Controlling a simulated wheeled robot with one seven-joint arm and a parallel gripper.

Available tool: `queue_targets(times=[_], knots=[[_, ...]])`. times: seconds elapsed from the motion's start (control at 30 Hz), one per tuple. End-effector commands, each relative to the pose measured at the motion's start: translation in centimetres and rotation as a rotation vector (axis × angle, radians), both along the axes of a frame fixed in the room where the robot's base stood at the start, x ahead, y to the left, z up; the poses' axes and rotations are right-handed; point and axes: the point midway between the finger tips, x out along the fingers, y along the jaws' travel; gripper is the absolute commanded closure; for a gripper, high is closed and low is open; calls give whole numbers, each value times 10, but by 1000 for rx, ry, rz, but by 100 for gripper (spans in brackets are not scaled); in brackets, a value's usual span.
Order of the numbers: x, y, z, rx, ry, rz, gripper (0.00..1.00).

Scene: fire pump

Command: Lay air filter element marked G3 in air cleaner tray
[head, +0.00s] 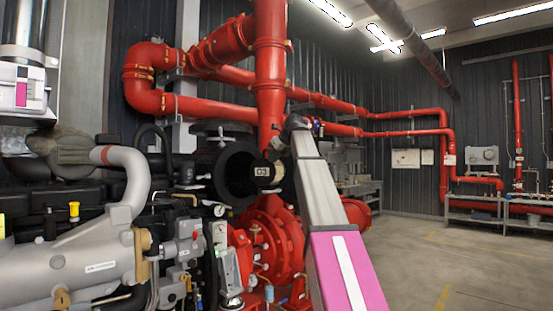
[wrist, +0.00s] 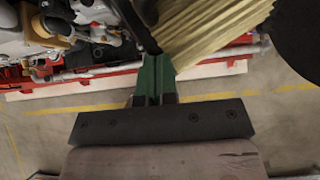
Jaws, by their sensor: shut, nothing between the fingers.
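The air filter element marked G3 (head: 263,171) shows its dark labelled end in the head view, in front of a round black housing (head: 228,178). I take the housing for the air cleaner tray; I cannot tell whether the element rests in it. The element's yellowish pleats (wrist: 215,32) fill the upper middle of the wrist view. My gripper (wrist: 155,65) has its green fingers shut with nothing between them, just below and left of the pleats. Whether they touch the element is unclear.
Red pipes (head: 270,75) rise behind the housing. A grey engine part (head: 85,262) and black hoses crowd the left. A red pump (head: 270,240) sits below. A dark rounded shape (wrist: 298,45) fills the wrist view's upper right. Open floor (head: 440,265) lies right.

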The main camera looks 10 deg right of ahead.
Motion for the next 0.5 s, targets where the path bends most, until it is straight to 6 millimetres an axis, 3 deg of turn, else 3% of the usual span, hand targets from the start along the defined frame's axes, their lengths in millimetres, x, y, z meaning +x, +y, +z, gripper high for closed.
queue_targets(times=[0.3,0.5], knots=[[69,48,2,-1,1,1,100],[68,50,0,-1,0,-1,100]])
